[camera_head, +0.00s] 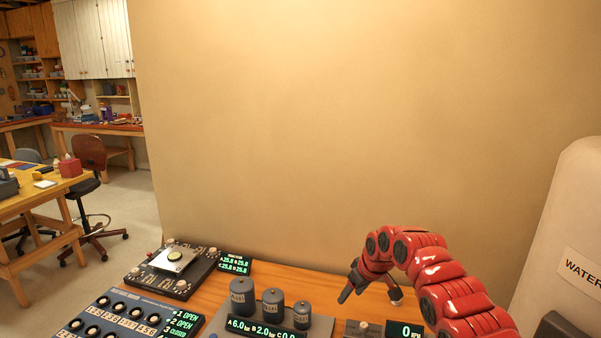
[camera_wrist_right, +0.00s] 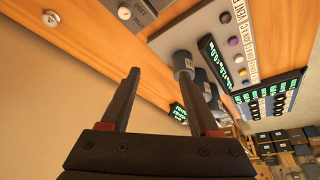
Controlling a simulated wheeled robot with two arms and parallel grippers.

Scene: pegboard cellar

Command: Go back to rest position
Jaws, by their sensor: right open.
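My right arm is red and reaches in from the right in the head view, bent over the wooden bench (camera_head: 290,281). Its right gripper (camera_head: 371,297) hangs above the bench's back edge, fingers pointing down and left. In the right wrist view the gripper (camera_wrist_right: 160,76) shows two dark fingers spread apart with nothing between them. My left gripper and left arm are not in view.
Grey cylinders (camera_head: 273,309) stand on a panel left of my right gripper. A switch panel (camera_head: 137,318) and a dark knobbed box (camera_head: 173,268) are further left. A pale rounded tank (camera_head: 573,230) stands at right. A bare wall (camera_head: 350,120) rises behind.

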